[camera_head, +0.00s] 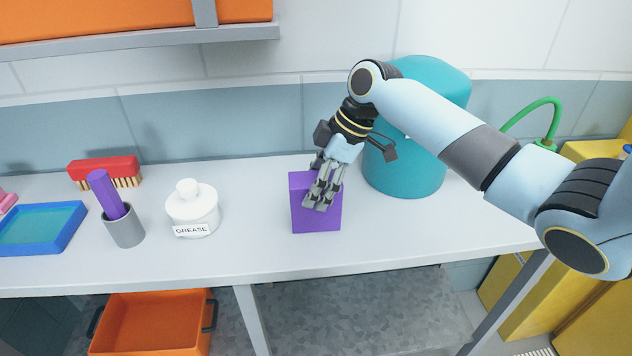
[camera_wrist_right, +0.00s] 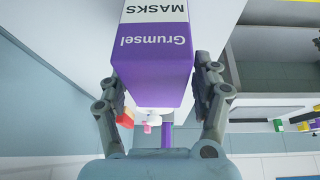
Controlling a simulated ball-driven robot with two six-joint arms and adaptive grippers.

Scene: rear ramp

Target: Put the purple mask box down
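The purple mask box (camera_head: 315,218) is upright over the white counter, between the grease jar and the teal container. In the right wrist view the box (camera_wrist_right: 153,60) shows a white "MASKS" band and the name "Grumsel", upside down. I cannot tell whether the box's base touches the counter (camera_head: 260,255). My left gripper is not in view.
A white grease jar (camera_head: 192,212) stands left of the box. Further left are a grey cup (camera_head: 124,230) with a purple cylinder, a red brush (camera_head: 104,170) and a blue tray (camera_head: 40,245). A teal container (camera_head: 405,175) stands close behind right. Bare counter lies in front.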

